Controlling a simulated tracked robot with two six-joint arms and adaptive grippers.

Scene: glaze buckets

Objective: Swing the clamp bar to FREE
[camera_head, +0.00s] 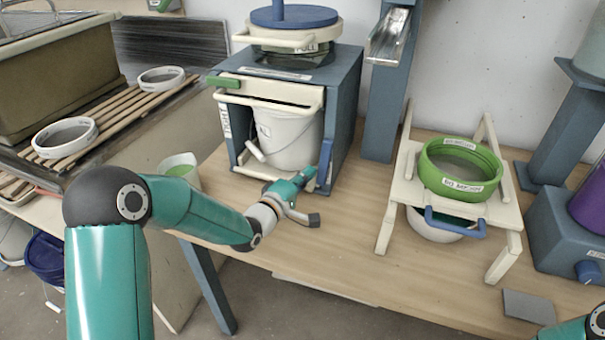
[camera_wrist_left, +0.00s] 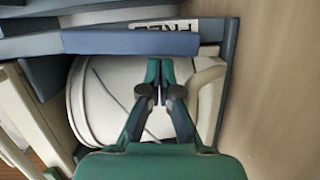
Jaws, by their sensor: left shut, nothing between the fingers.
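The blue press frame (camera_head: 345,95) stands on the table around a white bucket (camera_head: 290,140). A cream bar (camera_head: 265,97) with a green end crosses its upper front; TIGHT is lettered on the left post. A blue bar-like grip (camera_head: 325,163) stands at the right post; it also shows in the left wrist view (camera_wrist_left: 130,42), partly over the FREE label (camera_wrist_left: 162,27). I cannot tell which piece is the clamp bar. My left gripper (camera_head: 308,173) is shut and empty beside the blue grip. Its fingertips (camera_wrist_left: 159,72) show in front of the bucket, and contact is unclear.
A cream stand (camera_head: 400,195) with a green sieve (camera_head: 460,170) is to the right. A blue column (camera_head: 380,120) stands behind. A slatted rack and a small green-lined cup (camera_head: 180,168) are left. The table front between press and stand is clear.

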